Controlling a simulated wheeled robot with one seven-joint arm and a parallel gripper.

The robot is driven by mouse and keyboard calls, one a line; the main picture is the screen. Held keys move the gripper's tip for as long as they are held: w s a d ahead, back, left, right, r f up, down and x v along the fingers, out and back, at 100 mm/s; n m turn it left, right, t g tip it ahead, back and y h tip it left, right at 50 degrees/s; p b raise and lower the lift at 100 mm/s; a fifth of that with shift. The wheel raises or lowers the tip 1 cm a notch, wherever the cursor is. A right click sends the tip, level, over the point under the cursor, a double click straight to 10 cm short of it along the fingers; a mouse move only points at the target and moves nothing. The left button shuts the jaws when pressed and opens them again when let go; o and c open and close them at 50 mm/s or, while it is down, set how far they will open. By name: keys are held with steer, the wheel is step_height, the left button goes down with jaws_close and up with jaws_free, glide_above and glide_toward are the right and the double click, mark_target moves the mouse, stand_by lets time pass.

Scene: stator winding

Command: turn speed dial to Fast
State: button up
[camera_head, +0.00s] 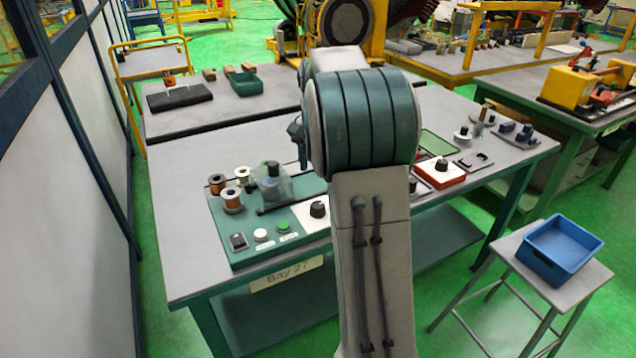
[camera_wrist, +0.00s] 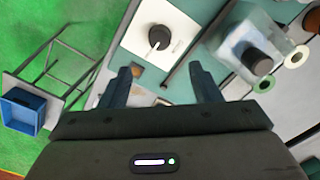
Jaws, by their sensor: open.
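The speed dial (camera_head: 318,209) appears to be the black round knob on a white plate of the green control panel (camera_head: 215,214). In the wrist view the dial (camera_wrist: 159,37) shows a light pointer mark toward the lower left, toward my gripper. The plate's lettering is too small to read. My gripper (camera_wrist: 162,70) is open and empty. Its two fingers point toward the plate, with the dial beyond the fingertips, roughly between them and apart from them. In the head view my arm hides the gripper.
A black switch (camera_head: 237,241), a white button (camera_head: 261,234) and a green button (camera_head: 283,226) sit on the panel. A clear guard (camera_head: 272,185) and wire spools (camera_head: 232,200) stand behind. A red box (camera_head: 440,172) lies right. A blue bin (camera_head: 562,250) rests on a stool.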

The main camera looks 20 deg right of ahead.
step_height(320, 180, up, 2)
steer(key=shift+r, duration=0.2)
stand_by(0.5)
steer(key=s+a+f+n+t, duration=0.1)
steer(key=s+a+n, duration=0.4)
steer(key=s, duration=0.7)
steer(key=s+a+f+n+t, duration=0.1)
steer(key=s+a+f+n, duration=0.3)
steer(key=s+a, duration=0.6)
steer(key=s, duration=0.3)
steer(key=shift+s+n+t+p, duration=0.15)
steer(key=shift+n+t+p, duration=0.15)
steer(key=shift+n+t, duration=0.1)
